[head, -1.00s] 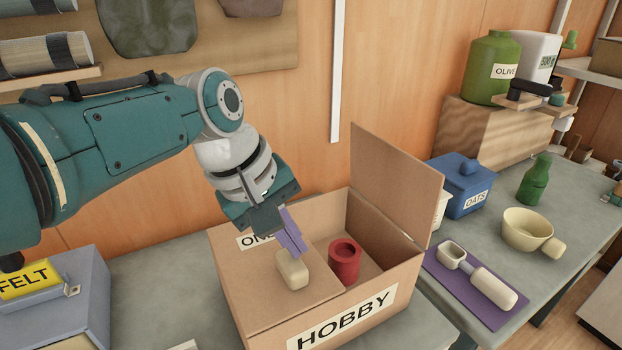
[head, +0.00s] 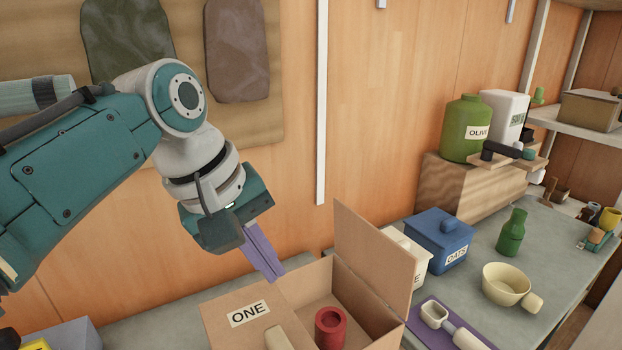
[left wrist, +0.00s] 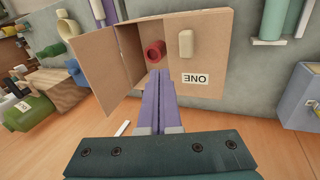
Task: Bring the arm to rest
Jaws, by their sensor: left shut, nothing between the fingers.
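My left gripper (head: 266,262) hangs above the back of the cardboard crate (head: 384,339) in the head view, its purple fingers pressed together and empty. The fingers also show in the left wrist view (left wrist: 158,104), pointing toward the crate (left wrist: 213,48). One flap with a ONE label (head: 249,313) is closed. The flap at the right (head: 372,258) stands up. A cream block (head: 276,338) rests on the closed flap and shows whole in the left wrist view (left wrist: 186,43). My right gripper is not in view.
A blue OATS box (head: 440,238), a green bottle (head: 511,232) and a cream bowl (head: 506,283) stand on the counter to the right. A purple mat (head: 428,333) with a cream scoop lies beside the crate. The wooden wall (head: 380,90) is behind.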

